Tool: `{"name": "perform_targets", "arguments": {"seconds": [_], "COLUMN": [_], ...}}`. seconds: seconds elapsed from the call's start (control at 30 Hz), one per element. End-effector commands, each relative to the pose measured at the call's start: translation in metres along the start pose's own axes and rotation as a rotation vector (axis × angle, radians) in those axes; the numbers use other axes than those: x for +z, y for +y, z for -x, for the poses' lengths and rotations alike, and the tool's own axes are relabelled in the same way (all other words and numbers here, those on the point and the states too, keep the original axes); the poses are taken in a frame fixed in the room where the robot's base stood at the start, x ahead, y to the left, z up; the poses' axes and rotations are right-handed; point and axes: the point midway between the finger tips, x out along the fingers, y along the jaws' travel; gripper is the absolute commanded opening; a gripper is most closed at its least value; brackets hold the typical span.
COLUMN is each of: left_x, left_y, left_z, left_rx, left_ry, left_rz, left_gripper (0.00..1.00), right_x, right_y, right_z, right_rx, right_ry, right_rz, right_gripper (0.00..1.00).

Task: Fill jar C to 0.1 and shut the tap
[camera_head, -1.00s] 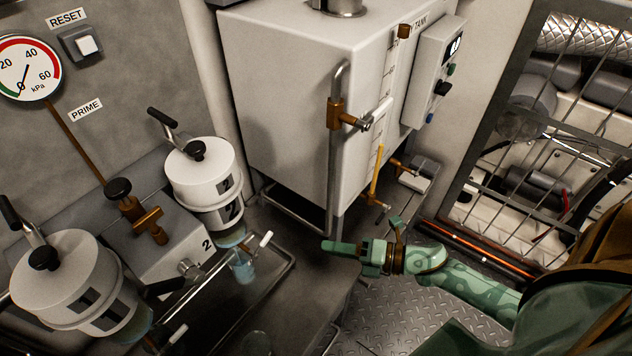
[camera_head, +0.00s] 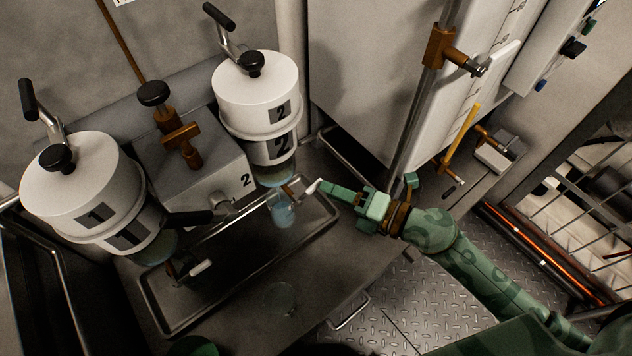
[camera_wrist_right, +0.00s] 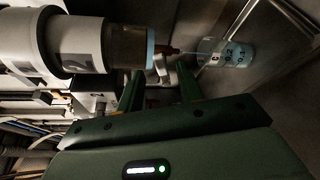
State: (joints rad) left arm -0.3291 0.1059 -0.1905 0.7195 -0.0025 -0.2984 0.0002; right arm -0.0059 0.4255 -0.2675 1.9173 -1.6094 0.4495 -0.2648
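Canister 2 (camera_head: 262,95) is white and holds bluish liquid in its clear lower part. Its tap has a small white handle (camera_head: 312,187), also in the right wrist view (camera_wrist_right: 161,66). A clear jar (camera_head: 281,212) with pale blue liquid stands below the spout; its letter is unreadable. In the right wrist view the jar (camera_wrist_right: 225,52) has 0.2 and 0.1 marks with blue around them, and a thin pale line runs from spout to jar. My right gripper (camera_wrist_right: 160,90) is open, the handle just beyond and between its fingertips.
Canister 1 (camera_head: 85,180) stands left with its own white-handled tap (camera_head: 200,267). A metal-rimmed tray (camera_head: 165,318) lies under both taps. An empty clear jar (camera_head: 281,298) stands in front. A white tank (camera_head: 375,70) with a vertical pipe rises behind my right arm.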

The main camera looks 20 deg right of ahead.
Motion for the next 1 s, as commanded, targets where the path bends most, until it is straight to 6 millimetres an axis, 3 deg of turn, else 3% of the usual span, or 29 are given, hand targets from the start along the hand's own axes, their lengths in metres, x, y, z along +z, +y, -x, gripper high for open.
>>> {"name": "perform_targets", "arguments": {"seconds": [0.1,0.23,0.63,0.77,1.0], "left_x": [-0.005,-0.005,-0.01,-0.009,-0.005], "left_y": [0.0,0.0,-0.001,-0.001,0.0], "left_z": [-0.002,-0.003,-0.003,-0.003,-0.007], "left_rx": [0.0,0.0,-0.002,-0.002,0.001], "left_ry": [0.004,-0.001,0.006,0.006,-0.006], "left_rz": [-0.002,-0.007,-0.009,-0.009,-0.01], "left_gripper": [0.45,0.45,0.45,0.45,0.45], "right_x": [0.0,0.0,0.0,0.0,-0.001], "right_y": [0.0,-0.001,-0.001,-0.001,-0.005], "right_z": [-0.024,-0.041,-0.049,-0.049,-0.049], "right_rx": [0.002,0.001,-0.001,-0.001,0.009], "right_ry": [-0.001,-0.001,0.0,0.0,0.001], "right_rz": [-0.001,0.0,0.0,0.0,-0.032], "right_gripper": [0.36,0.36,0.36,0.0,0.0]}}
